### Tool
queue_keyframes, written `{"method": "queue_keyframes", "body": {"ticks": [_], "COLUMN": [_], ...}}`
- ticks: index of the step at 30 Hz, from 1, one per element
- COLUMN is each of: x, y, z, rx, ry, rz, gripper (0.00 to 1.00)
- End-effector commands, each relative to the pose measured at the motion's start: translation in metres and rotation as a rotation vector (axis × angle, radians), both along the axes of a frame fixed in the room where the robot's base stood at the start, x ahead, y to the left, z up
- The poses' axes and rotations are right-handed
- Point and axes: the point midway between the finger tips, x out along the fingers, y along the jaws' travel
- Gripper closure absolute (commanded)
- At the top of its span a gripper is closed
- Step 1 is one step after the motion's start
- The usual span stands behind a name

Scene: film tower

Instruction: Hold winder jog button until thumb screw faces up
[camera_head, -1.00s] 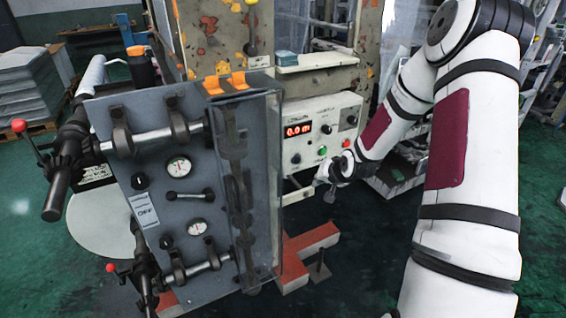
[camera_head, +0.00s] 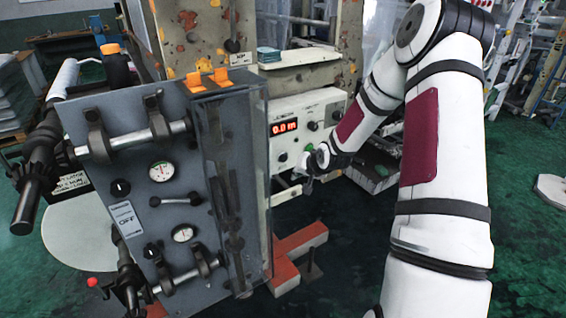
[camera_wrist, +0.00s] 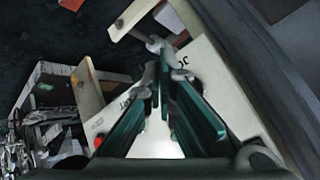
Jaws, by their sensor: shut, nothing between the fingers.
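The white control panel (camera_head: 325,105) with a red "0.0 m" display (camera_head: 284,127) stands at the centre of the head view. In the wrist view the teal fingers (camera_wrist: 158,78) lie over the pale panel, between partly covered printed letters; contact cannot be told. A red button (camera_wrist: 98,142) shows at lower left there. The jog button is not clearly visible. Black winder shafts (camera_head: 35,190) stick out at left; I cannot make out the thumb screw.
The grey machine housing (camera_head: 140,215) with gauges, rollers and a clear guard stands close left of my gripper. A red-orange floor beam (camera_head: 303,240) and a short post (camera_head: 311,265) are below. Green floor (camera_head: 520,240) is open at right.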

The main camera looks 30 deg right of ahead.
Motion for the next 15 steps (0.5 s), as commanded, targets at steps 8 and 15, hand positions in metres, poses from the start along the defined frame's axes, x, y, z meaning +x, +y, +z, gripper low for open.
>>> {"method": "queue_keyframes", "body": {"ticks": [8, 15], "x": [0.035, 0.046], "y": [0.002, 0.002], "z": [-0.001, 0.0], "rx": [0.001, 0.001], "ry": [-0.001, 0.0], "rz": [0.001, -0.001], "gripper": [1.0, 1.0]}}
